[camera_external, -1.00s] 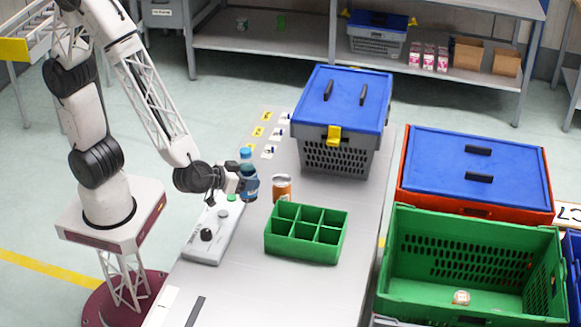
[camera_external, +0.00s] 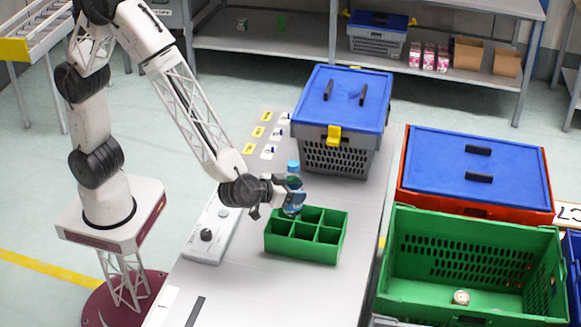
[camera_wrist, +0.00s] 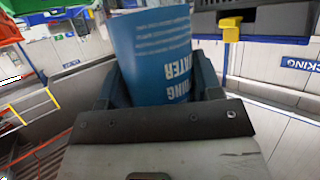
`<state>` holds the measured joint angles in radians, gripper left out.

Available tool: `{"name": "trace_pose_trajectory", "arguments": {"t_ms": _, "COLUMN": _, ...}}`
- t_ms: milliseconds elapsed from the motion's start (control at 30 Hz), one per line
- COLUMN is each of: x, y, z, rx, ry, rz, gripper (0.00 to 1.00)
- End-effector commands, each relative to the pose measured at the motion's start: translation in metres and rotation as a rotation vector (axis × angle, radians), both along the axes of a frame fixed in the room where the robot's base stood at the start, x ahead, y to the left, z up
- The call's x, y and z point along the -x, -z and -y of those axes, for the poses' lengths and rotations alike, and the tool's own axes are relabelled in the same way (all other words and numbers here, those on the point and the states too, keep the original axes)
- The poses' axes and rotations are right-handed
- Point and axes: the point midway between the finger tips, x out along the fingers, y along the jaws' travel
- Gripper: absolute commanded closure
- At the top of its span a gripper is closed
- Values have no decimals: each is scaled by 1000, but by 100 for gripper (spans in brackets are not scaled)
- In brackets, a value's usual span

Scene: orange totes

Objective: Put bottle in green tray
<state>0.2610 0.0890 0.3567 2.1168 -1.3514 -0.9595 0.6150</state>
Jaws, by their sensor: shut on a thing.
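The bottle (camera_external: 294,184) is clear with a blue cap and a blue label. My gripper (camera_external: 287,198) is shut on it and holds it upright. In the wrist view the blue label (camera_wrist: 155,45) fills the space between the fingers of my gripper (camera_wrist: 162,80), with upside-down white lettering. The green tray (camera_external: 301,252), divided into several compartments, sits on the grey table. In the external view the bottle shows just above the tray's back edge; its lower end overlaps the rim, so its exact height is hard to tell.
A grey crate with a blue lid (camera_external: 340,98) stands behind the tray. A grey control box (camera_external: 212,233) lies to its left. A large green crate (camera_external: 470,310) and a red tote with a blue lid (camera_external: 475,165) are at the right. The table front is mostly clear.

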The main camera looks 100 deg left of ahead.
Motion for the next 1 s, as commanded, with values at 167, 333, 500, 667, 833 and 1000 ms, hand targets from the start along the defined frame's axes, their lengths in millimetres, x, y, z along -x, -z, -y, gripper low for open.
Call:
{"name": "trace_pose_trajectory", "arguments": {"t_ms": 167, "x": -11, "y": 1, "z": 1, "rx": -1, "ry": 0, "rz": 1, "gripper": 80}}
{"name": "trace_pose_trajectory", "arguments": {"t_ms": 333, "x": -13, "y": 1, "z": 1, "rx": -1, "ry": 0, "rz": 1, "gripper": 80}}
{"name": "trace_pose_trajectory", "arguments": {"t_ms": 500, "x": -12, "y": 1, "z": 1, "rx": -1, "ry": 0, "rz": 1, "gripper": 80}}
{"name": "trace_pose_trajectory", "arguments": {"t_ms": 667, "x": -12, "y": 8, "z": 1, "rx": -1, "ry": 1, "rz": -1, "gripper": 80}}
{"name": "trace_pose_trajectory", "arguments": {"t_ms": 833, "x": -12, "y": 25, "z": 1, "rx": -2, "ry": 0, "rz": -3, "gripper": 80}}
{"name": "trace_pose_trajectory", "arguments": {"t_ms": 1000, "x": -12, "y": 36, "z": 1, "rx": -1, "ry": 0, "rz": 0, "gripper": 80}}
